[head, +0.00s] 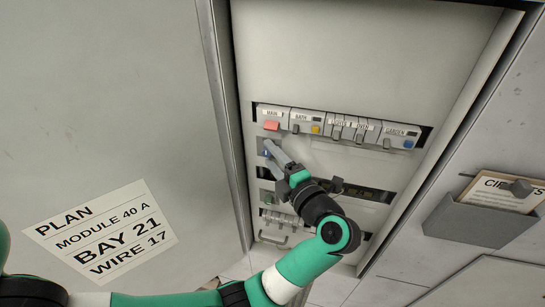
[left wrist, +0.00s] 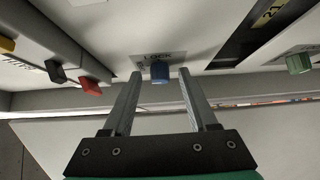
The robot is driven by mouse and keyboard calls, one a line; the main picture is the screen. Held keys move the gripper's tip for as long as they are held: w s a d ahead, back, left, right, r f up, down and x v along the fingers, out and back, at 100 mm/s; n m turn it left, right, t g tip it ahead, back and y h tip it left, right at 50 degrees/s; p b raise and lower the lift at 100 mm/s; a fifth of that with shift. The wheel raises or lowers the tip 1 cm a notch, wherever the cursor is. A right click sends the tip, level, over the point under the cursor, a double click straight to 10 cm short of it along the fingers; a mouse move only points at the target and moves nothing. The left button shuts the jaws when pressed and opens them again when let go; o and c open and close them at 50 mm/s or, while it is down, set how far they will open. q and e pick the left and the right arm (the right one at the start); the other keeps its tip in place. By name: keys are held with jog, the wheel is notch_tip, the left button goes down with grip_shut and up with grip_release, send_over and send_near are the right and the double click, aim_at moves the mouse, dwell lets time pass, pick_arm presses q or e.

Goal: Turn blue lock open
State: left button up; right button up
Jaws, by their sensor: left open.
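The blue lock (left wrist: 160,73) is a short round knob on a pale panel, below a label reading LOCK, in the left wrist view. My left gripper (left wrist: 160,88) is open, with one finger on each side of the knob and a gap visible on both sides. In the head view my left gripper (head: 272,149) reaches the panel below the red switch, and its fingers mostly hide the knob. Which way the knob is turned cannot be made out. My right gripper is not in view.
A row of labelled switches (head: 342,127) runs above the gripper, with a red switch (head: 271,125) close by. A green knob (left wrist: 298,63) sits right of the lock. The cabinet's side wall (head: 222,110) stands close on the left. A card holder (head: 468,222) hangs at right.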

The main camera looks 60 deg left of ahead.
pick_arm(q)
jog(key=w+d+b, duration=0.1)
jog(key=d+b, duration=0.1)
jog(key=d, duration=0.9)
jog(key=shift+d, duration=0.3)
jog(key=shift+r, duration=0.1)
